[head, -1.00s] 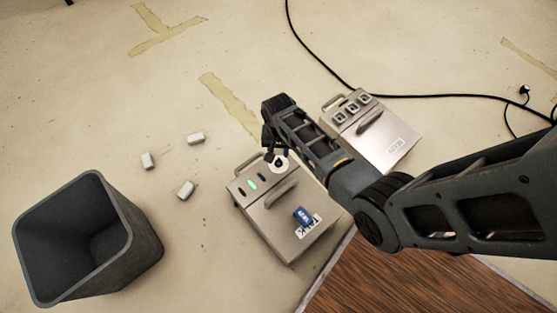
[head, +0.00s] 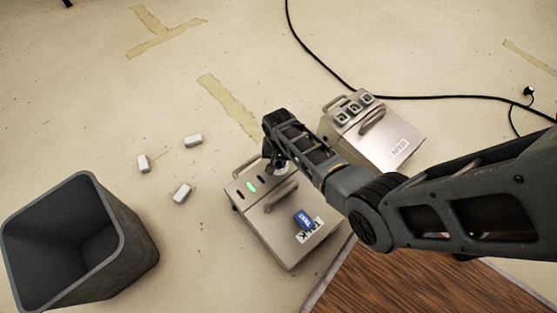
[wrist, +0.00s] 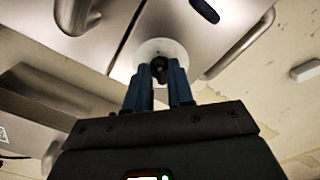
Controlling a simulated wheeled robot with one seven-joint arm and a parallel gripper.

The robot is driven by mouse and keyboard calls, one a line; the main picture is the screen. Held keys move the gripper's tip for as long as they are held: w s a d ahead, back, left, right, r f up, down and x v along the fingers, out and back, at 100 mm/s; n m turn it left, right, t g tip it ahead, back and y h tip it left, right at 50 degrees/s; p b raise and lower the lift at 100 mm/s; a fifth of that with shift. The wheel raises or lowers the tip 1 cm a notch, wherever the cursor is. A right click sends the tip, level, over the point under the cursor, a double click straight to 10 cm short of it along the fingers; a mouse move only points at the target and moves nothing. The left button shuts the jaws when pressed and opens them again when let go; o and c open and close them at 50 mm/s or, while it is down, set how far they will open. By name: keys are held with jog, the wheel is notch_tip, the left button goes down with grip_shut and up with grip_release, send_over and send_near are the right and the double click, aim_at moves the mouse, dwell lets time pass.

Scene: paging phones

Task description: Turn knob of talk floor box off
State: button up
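The talk floor box (head: 268,233) is a metal case with a handle, dark slots, a lit green light (head: 251,184) and a partly covered label. Its knob (wrist: 159,68) is small and black on a round white plate (wrist: 140,52) in the wrist view. In the head view my arm mostly hides the knob. My gripper (wrist: 160,80) has its two fingers on either side of the knob, tips close to it. I cannot tell whether they press on it.
A blue labelled object (head: 305,219) lies on the talk box. A second metal box (head: 385,150) stands behind my arm. A grey bin (head: 120,262) and several white blocks (head: 182,193) are on the left. A black cable (head: 430,97) crosses the floor.

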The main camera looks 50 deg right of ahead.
grip_shut()
jog(key=shift+n, duration=0.4)
jog(key=n+p, duration=0.1)
jog(key=n, duration=0.1)
jog(key=shift+r+n, duration=0.1)
jog(key=shift+n, duration=0.2)
jog(key=n+p, duration=0.1)
jog(key=n, duration=0.3)
jog(key=shift+s+d+n, duration=0.1)
jog(key=shift+d+n, duration=0.05)
jog(key=shift+n, duration=0.15)
jog(key=n+p, duration=0.1)
jog(key=n, duration=0.4)
jog(key=shift+d+n, duration=0.15)
jog(key=shift+n, duration=0.15)
jog(key=shift+n+p, duration=0.3)
jog(key=shift+n, duration=1.9)
